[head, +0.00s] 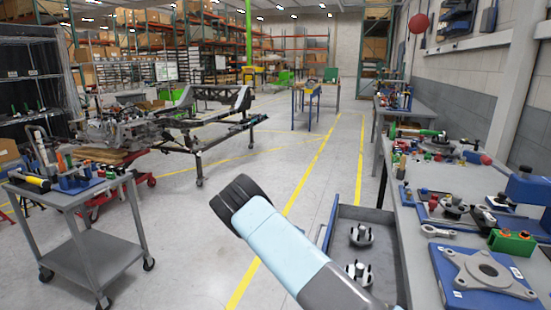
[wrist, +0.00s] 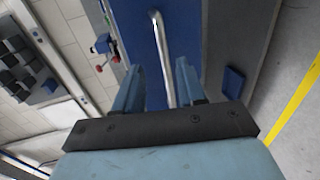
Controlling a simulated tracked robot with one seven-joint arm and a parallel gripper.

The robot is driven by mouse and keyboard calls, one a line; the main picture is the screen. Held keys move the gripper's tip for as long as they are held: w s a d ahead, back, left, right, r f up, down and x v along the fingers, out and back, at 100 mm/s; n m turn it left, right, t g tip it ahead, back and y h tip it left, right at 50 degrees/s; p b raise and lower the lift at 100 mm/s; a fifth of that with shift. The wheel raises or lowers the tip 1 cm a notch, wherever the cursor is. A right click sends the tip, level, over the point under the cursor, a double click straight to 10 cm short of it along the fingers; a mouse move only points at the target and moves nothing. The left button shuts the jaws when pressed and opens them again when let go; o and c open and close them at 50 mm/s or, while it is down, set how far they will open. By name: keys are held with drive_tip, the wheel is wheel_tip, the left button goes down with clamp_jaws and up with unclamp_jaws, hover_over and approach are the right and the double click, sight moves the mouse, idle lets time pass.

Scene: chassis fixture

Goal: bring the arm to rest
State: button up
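My arm (head: 285,245) reaches in from the bottom of the head view, with a dark joint at its upper end. My gripper fingers cannot be made out there. In the wrist view my gripper (wrist: 160,66) has its two blue fingers spread apart. A silver bar handle (wrist: 161,35) on a blue panel (wrist: 136,28) shows in the gap between the fingers. The bar looks closer to the right finger, and I see no grip on it. Whether the bar lies between the fingertips or beyond them I cannot tell.
An open grey drawer (head: 346,213) holding two metal parts (head: 361,235) is beside my arm. The workbench (head: 425,185) on the right carries tools and a blue fixture (head: 447,283). A grey cart (head: 80,248) stands left, a chassis frame (head: 190,135) behind. Floor between is clear.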

drive_tip(key=s+d+r+t+y, duration=0.1)
drive_tip(key=s+d+r+y, duration=0.35)
drive_tip(key=r, duration=0.55)
drive_tip(key=s+d+r+n+y, duration=0.1)
drive_tip(key=s+d+r+y, duration=0.3)
drive_tip(key=r, duration=0.5)
drive_tip(key=s+d+r+t+y, duration=0.1)
drive_tip(key=s+d+r+y, duration=0.2)
drive_tip(key=s+d+r, duration=0.5)
drive_tip(key=s+r+n+t+y, duration=0.2)
drive_tip(key=s+r+t+y, duration=0.15)
drive_tip(key=s+r, duration=0.8)
drive_tip(key=s+t, duration=0.5)
drive_tip(key=s, duration=1)
drive_tip(key=shift+s+a+f+n, duration=0.2)
drive_tip(key=shift+s+a+n, duration=0.05)
drive_tip(key=shift+a+n, duration=0.15)
